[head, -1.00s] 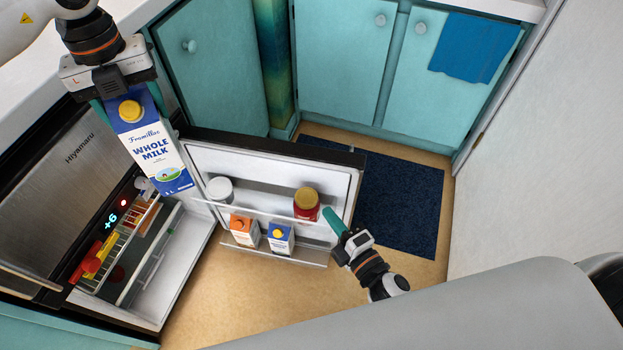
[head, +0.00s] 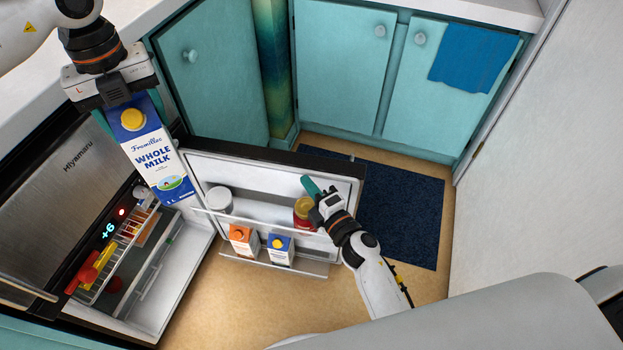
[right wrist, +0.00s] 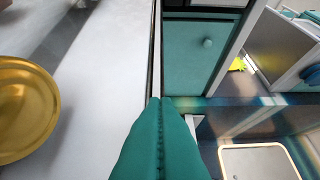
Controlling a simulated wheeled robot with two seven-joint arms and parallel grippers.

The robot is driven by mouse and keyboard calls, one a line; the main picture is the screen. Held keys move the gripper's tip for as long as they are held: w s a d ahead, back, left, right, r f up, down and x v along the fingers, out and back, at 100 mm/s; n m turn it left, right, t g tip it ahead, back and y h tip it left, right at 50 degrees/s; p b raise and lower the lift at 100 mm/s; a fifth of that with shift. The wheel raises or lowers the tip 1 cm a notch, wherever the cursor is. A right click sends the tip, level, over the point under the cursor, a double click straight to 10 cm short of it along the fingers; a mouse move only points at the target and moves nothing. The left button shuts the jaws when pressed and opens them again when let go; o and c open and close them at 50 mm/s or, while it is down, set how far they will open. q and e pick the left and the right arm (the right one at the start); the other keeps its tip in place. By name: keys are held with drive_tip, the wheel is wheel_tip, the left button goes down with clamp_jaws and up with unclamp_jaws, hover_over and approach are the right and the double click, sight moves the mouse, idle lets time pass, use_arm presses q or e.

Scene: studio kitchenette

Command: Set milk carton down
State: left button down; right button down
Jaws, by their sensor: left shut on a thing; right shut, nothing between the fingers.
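The milk carton (head: 158,160), blue and white with a yellow cap and "Whole Milk" lettering, is upper left in the head view. My left gripper (head: 122,104) is shut on its top and holds it, slightly tilted in the picture, in front of the open fridge (head: 65,165). The carton's underside is hidden. My right gripper (head: 308,188) is shut and empty in front of the open fridge door (head: 258,178), close to a jar. Its closed green fingers (right wrist: 160,140) fill the lower middle of the right wrist view.
The door shelves hold a white jar (head: 219,198), a red jar with a gold lid (head: 303,213), an orange-and-white carton (head: 242,240) and a small blue-and-white carton (head: 280,250). The jar's gold lid (right wrist: 25,108) looms left in the wrist view. A dark mat (head: 400,215) lies on the floor.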

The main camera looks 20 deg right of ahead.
use_arm(q)
drive_tip(key=shift+r, duration=0.1)
use_arm(e)
drive_tip(key=shift+w+d, duration=0.45)
drive_tip(key=shift+w, duration=0.25)
